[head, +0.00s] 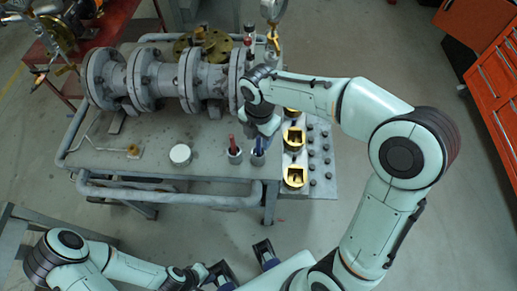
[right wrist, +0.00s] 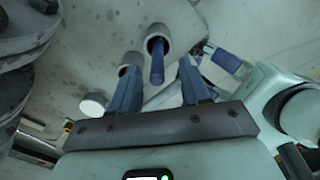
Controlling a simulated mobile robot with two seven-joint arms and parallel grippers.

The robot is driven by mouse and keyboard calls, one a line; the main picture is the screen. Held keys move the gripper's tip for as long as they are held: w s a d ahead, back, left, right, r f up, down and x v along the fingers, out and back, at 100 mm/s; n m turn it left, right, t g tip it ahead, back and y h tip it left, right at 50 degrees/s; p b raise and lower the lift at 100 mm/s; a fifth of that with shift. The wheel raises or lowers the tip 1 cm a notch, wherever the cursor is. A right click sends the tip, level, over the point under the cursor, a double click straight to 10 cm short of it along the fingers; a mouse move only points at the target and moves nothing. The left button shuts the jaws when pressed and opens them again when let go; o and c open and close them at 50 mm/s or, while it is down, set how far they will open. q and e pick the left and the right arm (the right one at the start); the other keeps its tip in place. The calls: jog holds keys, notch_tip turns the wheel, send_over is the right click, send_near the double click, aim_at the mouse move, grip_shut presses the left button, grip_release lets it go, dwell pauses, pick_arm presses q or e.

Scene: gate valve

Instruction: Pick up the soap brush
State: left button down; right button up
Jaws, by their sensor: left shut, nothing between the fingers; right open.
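A blue-handled tool (head: 258,144), probably the soap brush, stands in a small grey cup (head: 257,158) near the table's front right corner. Its head is hidden in the cup. In the right wrist view the blue handle (right wrist: 157,65) shows between the spread fingers of my right gripper (right wrist: 158,80), with no visible grip on it. In the head view my right gripper (head: 262,126) is just above and behind the cup, partly covered by its own wrist. My left gripper (head: 201,271) is shut and empty at the bottom, well in front of the table.
A red-handled tool (head: 232,142) stands in a second cup just left. A white round lid (head: 180,154) lies further left. The large grey valve (head: 165,80) fills the table's back.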

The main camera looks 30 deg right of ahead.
aim_at(259, 143)
notch_tip(259, 143, down, 4)
jog(key=shift+w+f, duration=0.15)
jog(key=shift+f, duration=0.05)
grip_shut()
jog(key=shift+r, duration=0.15)
